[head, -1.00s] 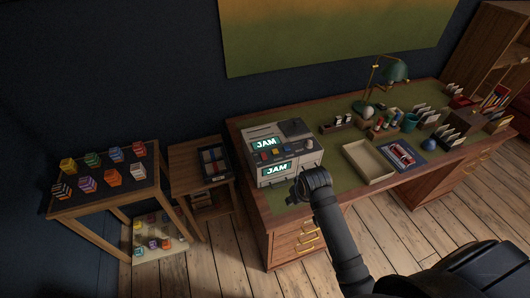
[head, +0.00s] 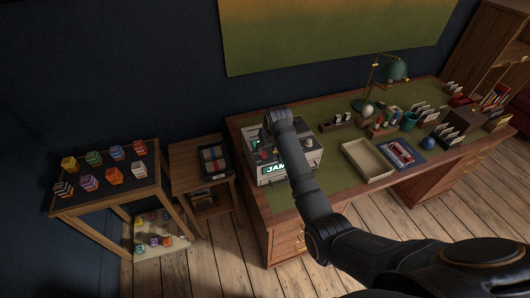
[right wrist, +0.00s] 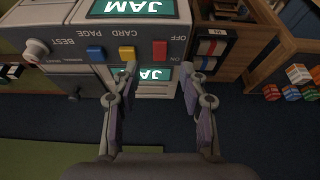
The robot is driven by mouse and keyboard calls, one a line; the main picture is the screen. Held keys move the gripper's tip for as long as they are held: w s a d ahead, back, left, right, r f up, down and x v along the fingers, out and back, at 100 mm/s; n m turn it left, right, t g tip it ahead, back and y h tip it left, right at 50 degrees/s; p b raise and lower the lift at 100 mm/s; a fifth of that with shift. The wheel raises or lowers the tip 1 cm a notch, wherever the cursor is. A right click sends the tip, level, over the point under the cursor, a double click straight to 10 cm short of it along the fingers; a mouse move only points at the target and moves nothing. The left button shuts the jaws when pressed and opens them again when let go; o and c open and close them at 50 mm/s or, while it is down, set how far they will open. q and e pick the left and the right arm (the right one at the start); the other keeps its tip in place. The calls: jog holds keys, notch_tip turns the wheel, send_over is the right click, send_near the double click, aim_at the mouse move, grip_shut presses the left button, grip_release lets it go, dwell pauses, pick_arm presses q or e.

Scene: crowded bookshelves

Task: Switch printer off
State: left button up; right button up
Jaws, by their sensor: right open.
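The printer (head: 311,158) stands at the left end of the desk, partly hidden by my right arm. A green screen (head: 274,169) on its front reads JAM. My right gripper (head: 275,118) is over the printer's back left. In the right wrist view its fingers (right wrist: 159,70) are open and empty, one appearing on each side below the switch. I cannot tell whether they touch the printer.
A side table (head: 188,158) holding a dark tray (head: 214,160) stands left of the desk. Farther left is a stand (head: 106,193) with several coloured blocks. An empty beige tray (head: 366,163), a green lamp (head: 394,70) and several small items occupy the desk to the right.

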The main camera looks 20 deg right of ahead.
aim_at(264, 155)
jog(key=x, duration=0.6)
jog(key=shift+w, duration=0.1)
grip_shut()
